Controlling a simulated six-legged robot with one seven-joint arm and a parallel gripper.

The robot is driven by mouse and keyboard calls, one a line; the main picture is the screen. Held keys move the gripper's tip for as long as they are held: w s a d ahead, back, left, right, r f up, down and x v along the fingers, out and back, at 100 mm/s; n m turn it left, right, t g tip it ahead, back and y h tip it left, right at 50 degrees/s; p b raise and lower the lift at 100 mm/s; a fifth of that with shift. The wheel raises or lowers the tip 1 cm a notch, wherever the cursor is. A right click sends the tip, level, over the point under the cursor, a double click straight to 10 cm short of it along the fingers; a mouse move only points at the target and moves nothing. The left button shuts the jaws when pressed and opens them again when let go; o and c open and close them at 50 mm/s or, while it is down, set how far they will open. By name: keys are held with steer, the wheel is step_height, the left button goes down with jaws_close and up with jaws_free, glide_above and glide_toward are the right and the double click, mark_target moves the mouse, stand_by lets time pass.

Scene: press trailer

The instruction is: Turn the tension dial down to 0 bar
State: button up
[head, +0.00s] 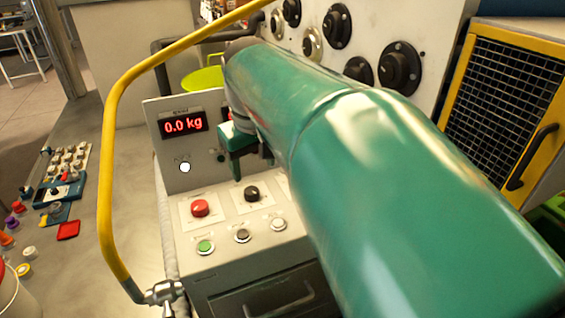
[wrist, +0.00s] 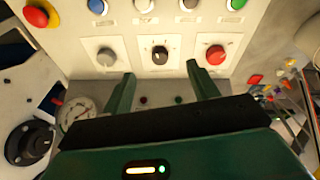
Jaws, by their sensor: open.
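A sloped console carries a row of knobs on white plates: a red knob (head: 200,207) and a black knob (head: 252,193) in the head view. The wrist view shows a grey knob (wrist: 106,56), the black knob (wrist: 160,54) and the red knob (wrist: 216,54). Their labels are too small to read, so I cannot tell which is the tension dial. My green gripper (wrist: 160,70) is open and empty, its fingertips on either side of the black knob in the picture; contact is not visible. In the head view my arm hides the grey knob and most of a second display.
Push buttons line the console front, including a green button (head: 205,247). A red mushroom button (wrist: 36,16) has a yellow base. A yellow rail (head: 108,170) curves along the left. Black dials (head: 400,68) fill the panel behind.

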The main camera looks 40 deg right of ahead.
steer(key=w+d+r+m+g+y, duration=0.1)
steer(key=w+d+r+g, duration=0.1)
steer(key=d, duration=1.3)
steer(key=f, duration=1.3)
steer(key=shift+w+a+f, duration=0.15)
steer(key=shift+a+f, duration=0.15)
steer(key=c, duration=1)
